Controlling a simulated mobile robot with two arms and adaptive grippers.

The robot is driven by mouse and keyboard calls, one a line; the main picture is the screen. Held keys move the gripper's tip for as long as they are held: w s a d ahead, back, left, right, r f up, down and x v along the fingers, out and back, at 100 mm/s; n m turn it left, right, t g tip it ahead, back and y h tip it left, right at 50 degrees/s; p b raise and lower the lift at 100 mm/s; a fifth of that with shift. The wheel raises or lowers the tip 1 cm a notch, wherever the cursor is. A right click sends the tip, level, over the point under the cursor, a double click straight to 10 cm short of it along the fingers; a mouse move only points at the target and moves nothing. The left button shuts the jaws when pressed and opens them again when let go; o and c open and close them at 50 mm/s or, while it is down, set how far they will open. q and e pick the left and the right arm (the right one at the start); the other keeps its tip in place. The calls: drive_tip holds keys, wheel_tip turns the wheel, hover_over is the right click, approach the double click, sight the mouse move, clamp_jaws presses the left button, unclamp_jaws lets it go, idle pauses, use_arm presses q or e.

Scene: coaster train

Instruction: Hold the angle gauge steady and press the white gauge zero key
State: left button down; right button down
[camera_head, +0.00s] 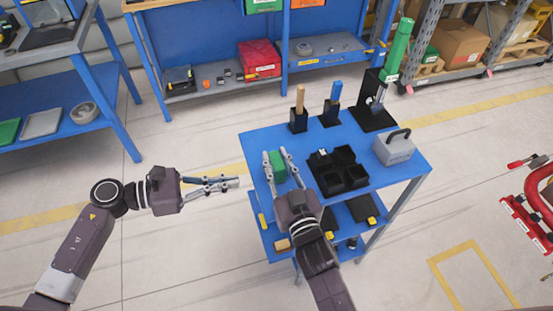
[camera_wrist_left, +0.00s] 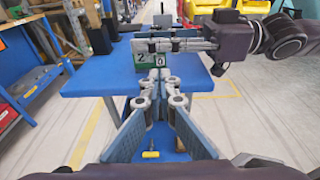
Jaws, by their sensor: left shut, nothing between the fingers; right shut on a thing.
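The angle gauge is a small green block (camera_head: 278,168) at the left end of the blue table. My right gripper (camera_head: 277,156) is shut on it, one finger on each side. In the left wrist view the gauge (camera_wrist_left: 143,59) shows dark marks like digits on a pale patch, and the right gripper's fingers reach across it from the right. My left gripper (camera_head: 237,182) is shut and empty, left of the table edge, its tips pointing right toward the gauge with a gap. In the left wrist view its closed tips (camera_wrist_left: 153,74) point at the gauge. I cannot make out the white zero key.
Floor left of the table is free.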

sight(259, 186)
use_arm(q)
drive_tip(key=shift+x, duration=3.05)
drive_tip(key=shift+x, duration=0.85)
drive_tip(key=shift+a+r, duration=0.1)
drive_tip(key=shift+f+v, duration=0.2)
drive_tip(key=shift+v, duration=0.75)
drive_tip(key=shift+f+v, duration=0.15)
drive_tip(key=shift+v, duration=0.8)
drive_tip(key=shift+f+v, duration=0.2)
drive_tip(key=shift+v, duration=0.75)
drive_tip(key=shift+a, duration=0.1)
use_arm(e)
drive_tip(key=c, duration=1.6)
unclamp_jaws()
